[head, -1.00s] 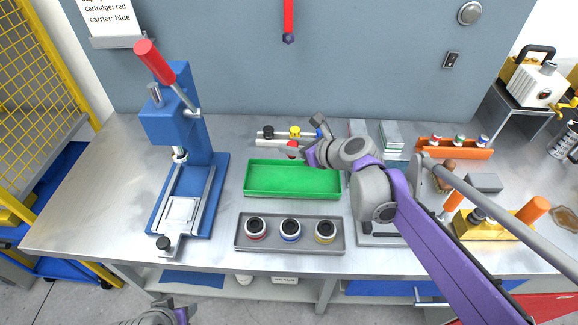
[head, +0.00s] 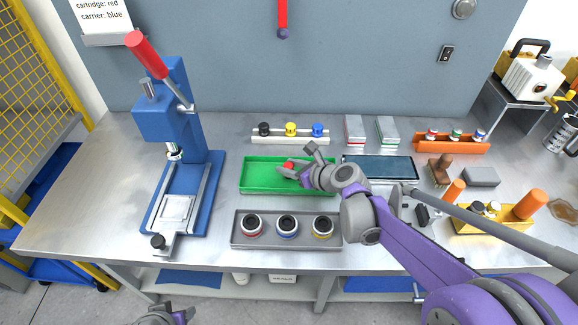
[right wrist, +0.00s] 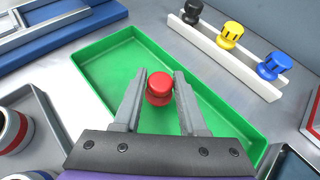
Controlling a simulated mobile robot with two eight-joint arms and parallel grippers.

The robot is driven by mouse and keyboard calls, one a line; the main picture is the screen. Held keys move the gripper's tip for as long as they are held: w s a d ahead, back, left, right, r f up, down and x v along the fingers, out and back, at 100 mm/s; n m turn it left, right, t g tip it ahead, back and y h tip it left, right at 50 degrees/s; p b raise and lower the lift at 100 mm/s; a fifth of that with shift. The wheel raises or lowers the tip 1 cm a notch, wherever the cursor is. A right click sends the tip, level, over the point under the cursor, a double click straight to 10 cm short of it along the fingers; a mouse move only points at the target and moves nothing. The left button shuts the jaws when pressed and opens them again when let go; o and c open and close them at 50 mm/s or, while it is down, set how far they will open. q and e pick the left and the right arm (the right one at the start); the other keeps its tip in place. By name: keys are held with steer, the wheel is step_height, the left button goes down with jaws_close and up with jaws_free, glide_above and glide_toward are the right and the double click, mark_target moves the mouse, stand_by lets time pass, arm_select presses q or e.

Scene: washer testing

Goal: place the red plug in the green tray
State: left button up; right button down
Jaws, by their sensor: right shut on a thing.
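The red plug (right wrist: 159,88) sits between the fingertips of my right gripper (right wrist: 160,82) in the right wrist view; in the head view the plug (head: 288,166) shows small at the finger ends. The right gripper (head: 290,171) is shut on it. Both are over the inside of the green tray (head: 255,190), towards its right half; the tray (right wrist: 104,101) looks empty otherwise. I cannot tell whether the plug touches the tray floor. Part of my left gripper (head: 182,316) shows at the bottom edge of the head view, away from the table objects; its fingers are unclear.
A white rack (head: 262,139) behind the tray holds black, yellow and blue plugs. A grey tray (head: 238,241) with three round cups stands in front. A blue press (head: 166,122) is to the left, a dark-topped box (head: 378,167) to the right.

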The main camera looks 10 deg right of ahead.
steer(key=shift+c, duration=2.3)
jaws_free()
steer(key=shift+r, duration=0.2)
steer(key=p+v, duration=0.1)
steer(key=v, duration=1.1)
steer(key=shift+f, duration=0.15)
steer(key=shift+s, duration=0.1)
